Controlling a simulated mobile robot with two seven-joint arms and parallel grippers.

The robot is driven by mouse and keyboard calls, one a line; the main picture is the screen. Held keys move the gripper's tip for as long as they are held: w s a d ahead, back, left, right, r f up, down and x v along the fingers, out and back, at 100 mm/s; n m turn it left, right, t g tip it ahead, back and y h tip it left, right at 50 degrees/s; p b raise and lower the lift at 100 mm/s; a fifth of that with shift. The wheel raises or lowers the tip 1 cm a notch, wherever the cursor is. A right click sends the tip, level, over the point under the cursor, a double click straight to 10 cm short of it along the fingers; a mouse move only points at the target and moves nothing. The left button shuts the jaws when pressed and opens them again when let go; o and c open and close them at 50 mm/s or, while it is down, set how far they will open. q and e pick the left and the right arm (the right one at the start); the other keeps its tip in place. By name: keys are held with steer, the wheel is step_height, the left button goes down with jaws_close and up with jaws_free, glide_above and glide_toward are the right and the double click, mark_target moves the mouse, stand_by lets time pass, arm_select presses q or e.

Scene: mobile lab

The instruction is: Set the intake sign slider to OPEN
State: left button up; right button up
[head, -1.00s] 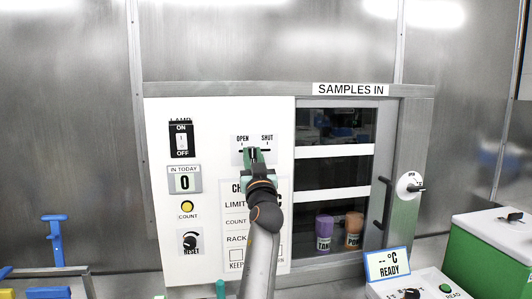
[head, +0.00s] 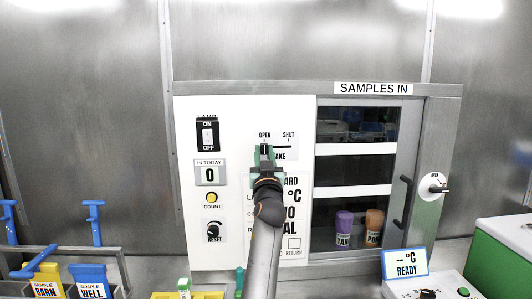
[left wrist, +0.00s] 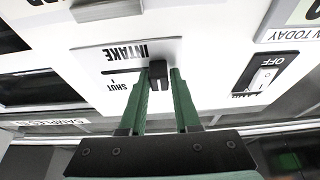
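The intake sign slider shows on the white panel (head: 245,122) under the words OPEN and SHUT. Its black knob (left wrist: 158,74) stands at the OPEN end of the slot; the SHUT label lies clear to one side. My left gripper (head: 264,151) is at the knob. In the left wrist view, its green fingers (left wrist: 160,82) stand on both sides of the knob, close against it. The OPEN label is hidden in that wrist view but readable in the head view. My right gripper is not in view.
A lamp switch (head: 208,134), a count button (head: 211,197) and a reset knob (head: 213,228) sit left of the slider. The hatch (head: 355,177) with a dark handle (head: 402,203) is on the right. Bins (head: 91,275) stand at lower left.

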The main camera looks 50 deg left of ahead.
arm_select(q)
steer(key=shift+o, duration=1.4)
steer(key=shift+s+a, duration=0.15)
steer(key=shift+o, duration=0.7)
steer(key=b+v, duration=0.2)
steer(key=v, duration=1)
steer(key=shift+d+b, duration=0.3)
steer(key=shift+b, duration=0.05)
steer(key=shift+s+f, duration=0.15)
